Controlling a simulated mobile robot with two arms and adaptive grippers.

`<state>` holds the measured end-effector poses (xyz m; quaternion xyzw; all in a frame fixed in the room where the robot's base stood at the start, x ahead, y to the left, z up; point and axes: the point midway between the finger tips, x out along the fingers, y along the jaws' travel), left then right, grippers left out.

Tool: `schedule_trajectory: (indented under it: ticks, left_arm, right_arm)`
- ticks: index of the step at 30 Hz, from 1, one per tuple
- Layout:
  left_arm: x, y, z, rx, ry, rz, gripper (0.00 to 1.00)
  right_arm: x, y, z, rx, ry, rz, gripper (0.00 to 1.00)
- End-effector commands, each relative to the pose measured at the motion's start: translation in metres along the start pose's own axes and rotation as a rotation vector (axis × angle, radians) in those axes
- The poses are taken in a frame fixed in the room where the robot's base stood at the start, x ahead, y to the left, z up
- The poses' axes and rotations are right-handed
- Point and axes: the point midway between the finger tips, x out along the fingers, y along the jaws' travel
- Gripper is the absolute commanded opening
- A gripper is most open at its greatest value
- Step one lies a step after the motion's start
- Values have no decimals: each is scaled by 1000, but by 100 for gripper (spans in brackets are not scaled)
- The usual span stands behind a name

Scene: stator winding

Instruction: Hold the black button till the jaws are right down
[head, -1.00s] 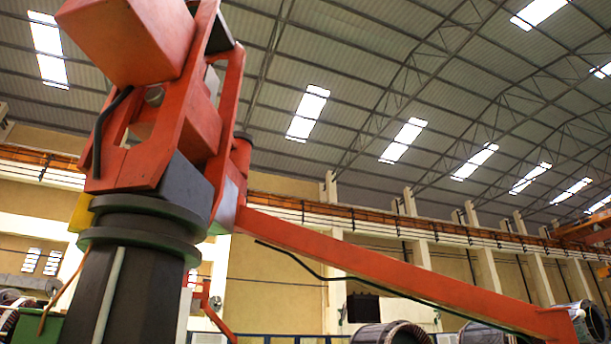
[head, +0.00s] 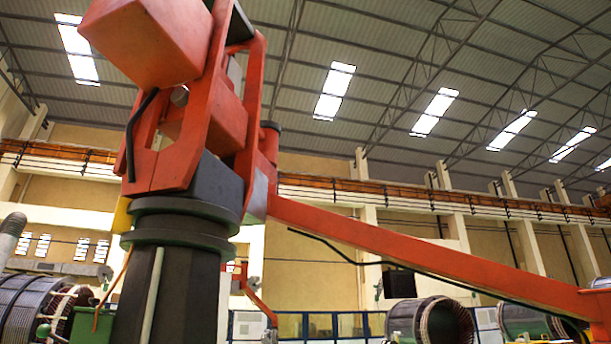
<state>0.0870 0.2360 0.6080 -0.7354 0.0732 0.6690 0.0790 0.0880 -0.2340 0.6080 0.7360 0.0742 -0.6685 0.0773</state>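A large orange machine (head: 205,110) on a dark round column (head: 170,285) fills the left of the head view. Its long orange arm (head: 430,248) slopes down to the right. A small black box (head: 400,284) is visible below that arm; I cannot tell what it is. No black button can be made out, and no jaws can be clearly identified. Neither of my grippers is in view.
Stator cores lie at the lower right (head: 432,322) and lower left (head: 30,308). A smaller orange arm (head: 258,300) stands behind the column. A blue-framed barrier (head: 320,325) runs along the back. The hall's wall and roof fill the background.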

Motion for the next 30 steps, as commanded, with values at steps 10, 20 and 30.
schedule_trajectory:
  ticks: [10, 20, 30]
  left_arm:
    - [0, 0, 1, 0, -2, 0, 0]
    - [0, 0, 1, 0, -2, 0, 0]
    - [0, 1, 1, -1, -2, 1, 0]
  right_arm:
    - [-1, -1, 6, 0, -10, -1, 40]
    - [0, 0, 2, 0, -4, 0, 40]
    - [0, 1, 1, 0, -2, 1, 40]
